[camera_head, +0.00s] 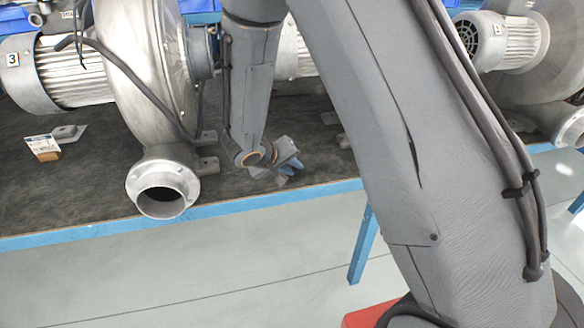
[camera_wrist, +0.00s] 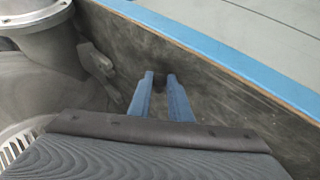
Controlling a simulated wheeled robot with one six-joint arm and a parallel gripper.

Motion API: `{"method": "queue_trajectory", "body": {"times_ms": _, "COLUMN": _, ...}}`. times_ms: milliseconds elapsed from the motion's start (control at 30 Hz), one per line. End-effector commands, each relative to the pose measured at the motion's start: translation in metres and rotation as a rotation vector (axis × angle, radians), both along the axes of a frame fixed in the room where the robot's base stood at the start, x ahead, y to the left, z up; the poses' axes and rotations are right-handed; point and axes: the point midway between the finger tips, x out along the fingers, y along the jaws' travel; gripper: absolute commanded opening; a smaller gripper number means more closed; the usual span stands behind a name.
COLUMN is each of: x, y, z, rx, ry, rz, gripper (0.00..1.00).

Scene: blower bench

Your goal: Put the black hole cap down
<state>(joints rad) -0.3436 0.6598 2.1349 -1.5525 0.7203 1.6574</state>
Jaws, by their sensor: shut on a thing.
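My gripper (camera_wrist: 160,76) shows in the wrist view with its two blue fingers close together. A small dark piece, the black hole cap (camera_wrist: 160,82), sits between the fingertips, and the fingers are shut on it. In the head view my gripper (camera_head: 287,174) is low over the dark bench top near its front edge, to the right of the left blower's round outlet. The cap cannot be made out there. I cannot tell whether the cap touches the bench.
The left blower (camera_head: 145,60), with its open outlet flange (camera_head: 162,188), stands beside my gripper. A small orange and white box (camera_head: 43,147) lies at the left. Another blower motor (camera_head: 500,40) stands at the right. The dark bench top (camera_head: 80,195) has a blue front edge (camera_head: 240,205).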

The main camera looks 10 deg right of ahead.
Motion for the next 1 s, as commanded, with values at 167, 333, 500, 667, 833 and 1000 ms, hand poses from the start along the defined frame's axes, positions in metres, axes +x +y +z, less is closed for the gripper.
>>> {"method": "queue_trajectory", "body": {"times_ms": 167, "x": 0.0, "y": 0.0, "z": -0.004, "rx": 0.0, "ry": -0.001, "rz": 0.001, "gripper": 0.0}}
{"method": "queue_trajectory", "body": {"times_ms": 333, "x": 0.0, "y": 0.0, "z": -0.006, "rx": 0.0, "ry": -0.001, "rz": 0.001, "gripper": 0.0}}
{"method": "queue_trajectory", "body": {"times_ms": 500, "x": 0.0, "y": 0.0, "z": -0.009, "rx": 0.0, "ry": 0.0, "rz": 0.0, "gripper": 0.0}}
{"method": "queue_trajectory", "body": {"times_ms": 667, "x": -0.001, "y": 0.0, "z": -0.011, "rx": 0.001, "ry": 0.002, "rz": 0.0, "gripper": 0.0}}
{"method": "queue_trajectory", "body": {"times_ms": 833, "x": -0.001, "y": 0.0, "z": -0.012, "rx": 0.002, "ry": 0.005, "rz": 0.0, "gripper": 0.26}}
{"method": "queue_trajectory", "body": {"times_ms": 1000, "x": -0.002, "y": 0.0, "z": -0.014, "rx": 0.003, "ry": 0.008, "rz": 0.001, "gripper": 0.26}}
